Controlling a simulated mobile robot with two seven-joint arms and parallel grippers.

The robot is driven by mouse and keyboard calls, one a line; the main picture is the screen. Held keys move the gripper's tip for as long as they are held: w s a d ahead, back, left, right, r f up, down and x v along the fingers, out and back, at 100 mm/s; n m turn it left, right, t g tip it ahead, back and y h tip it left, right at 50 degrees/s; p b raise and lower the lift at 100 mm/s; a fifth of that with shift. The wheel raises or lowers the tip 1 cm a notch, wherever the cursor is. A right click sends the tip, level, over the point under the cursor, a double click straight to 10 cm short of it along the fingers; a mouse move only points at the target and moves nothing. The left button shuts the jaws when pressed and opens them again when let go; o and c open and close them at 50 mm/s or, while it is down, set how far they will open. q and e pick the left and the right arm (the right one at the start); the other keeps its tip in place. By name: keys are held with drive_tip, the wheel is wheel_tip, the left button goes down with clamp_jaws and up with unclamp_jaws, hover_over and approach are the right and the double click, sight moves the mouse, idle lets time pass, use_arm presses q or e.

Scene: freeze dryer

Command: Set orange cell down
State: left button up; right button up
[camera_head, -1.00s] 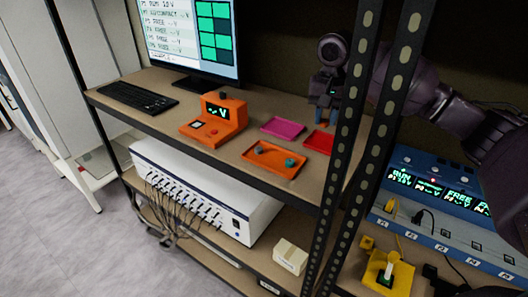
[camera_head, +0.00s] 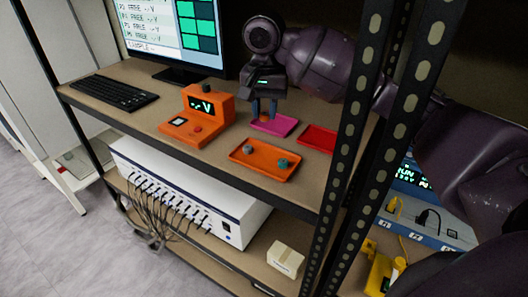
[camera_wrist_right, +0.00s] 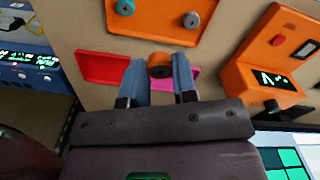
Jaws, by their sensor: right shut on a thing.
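My right gripper (camera_head: 264,112) is over the magenta tray (camera_head: 281,127) on the upper shelf. In the right wrist view its blue fingers (camera_wrist_right: 160,80) are shut on a small orange cell (camera_wrist_right: 160,64) with a dark round end. The cell appears over the magenta tray (camera_wrist_right: 194,78) in that view. I cannot tell whether it touches the tray. In the head view the cell is too small or hidden to make out between the fingers. My left gripper is not in view.
An orange tray (camera_head: 245,165) with two small cells, grey and teal, lies in front. A red tray (camera_head: 318,138) is to the right, near the perforated rack post (camera_head: 350,120). An orange tester (camera_head: 200,115), keyboard (camera_head: 112,93) and monitor (camera_head: 215,70) stand left.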

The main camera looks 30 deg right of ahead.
hover_over(265, 159)
wheel_tip(265, 159, down, 5)
drive_tip(key=shift+f, duration=0.1)
drive_tip(key=shift+f+b, duration=0.4)
drive_tip(key=shift+f, duration=0.6)
wheel_tip(265, 159, down, 5)
drive_tip(key=shift+r+b, duration=0.15)
drive_tip(key=shift+b, duration=0.15)
drive_tip(key=shift+o, duration=1.4)
drive_tip(key=o, duration=0.5)
drive_tip(key=shift+c, duration=0.2)
